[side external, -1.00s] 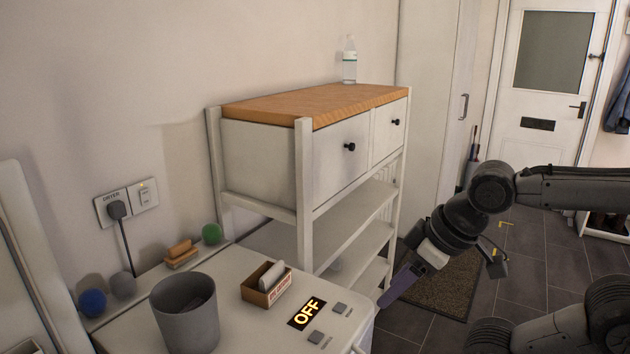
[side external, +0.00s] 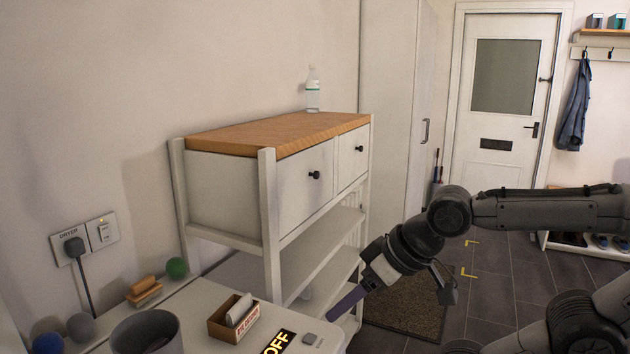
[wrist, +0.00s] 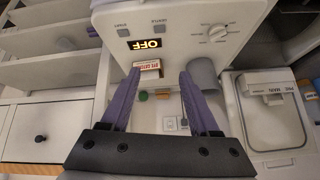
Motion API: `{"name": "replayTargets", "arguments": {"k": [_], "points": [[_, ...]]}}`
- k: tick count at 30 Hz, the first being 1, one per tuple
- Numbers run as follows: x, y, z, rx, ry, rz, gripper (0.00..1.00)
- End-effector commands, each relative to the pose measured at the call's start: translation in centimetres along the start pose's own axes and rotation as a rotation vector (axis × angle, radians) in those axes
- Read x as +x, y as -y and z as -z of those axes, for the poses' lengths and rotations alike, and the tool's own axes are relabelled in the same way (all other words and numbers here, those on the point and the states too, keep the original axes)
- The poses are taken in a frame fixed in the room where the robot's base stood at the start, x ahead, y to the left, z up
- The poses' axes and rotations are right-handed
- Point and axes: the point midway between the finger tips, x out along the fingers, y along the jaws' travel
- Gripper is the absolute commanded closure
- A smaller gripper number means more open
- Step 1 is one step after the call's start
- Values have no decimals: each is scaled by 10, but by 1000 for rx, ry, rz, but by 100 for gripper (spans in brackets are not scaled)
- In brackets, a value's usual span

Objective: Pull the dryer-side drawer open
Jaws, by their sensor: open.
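The white unit (side external: 270,215) has two drawers under a wooden top, both shut. The wider drawer (side external: 292,183), with a round black knob (side external: 314,175), is on the side nearer the machine below the DRYER socket; the narrower one (side external: 352,153) is farther. A drawer front with a black knob (wrist: 41,138) also shows at the left in the wrist view. My gripper (side external: 343,303) is below drawer height, in front of the lower shelves and apart from the knobs. In the wrist view its purple fingers (wrist: 160,74) are spread, with nothing held between them.
The machine top (side external: 180,312) carries a grey bin (side external: 147,335), a small box (side external: 234,318) and an OFF display (side external: 279,343). A bottle (side external: 313,90) stands on the wooden top. Floor beyond the unit is mostly clear, with a dark mat (side external: 405,305).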

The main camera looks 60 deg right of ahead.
Motion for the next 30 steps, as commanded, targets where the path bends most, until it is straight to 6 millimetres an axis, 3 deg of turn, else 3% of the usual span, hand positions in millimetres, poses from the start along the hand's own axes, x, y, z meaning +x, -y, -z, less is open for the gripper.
{"name": "replayTargets", "arguments": {"k": [5,10,14,18,20,23,27,30], "points": [[-5,13,88,348,-305,103,38],[-6,-2,172,707,-556,220,38],[-3,-33,227,962,-741,317,38],[5,-88,271,1205,-939,419,38],[11,-119,283,1294,-1023,455,38],[25,-182,288,1419,-1160,482,38],[51,-257,265,1507,-1255,389,38],[67,-291,242,1556,-1258,301,38]]}}
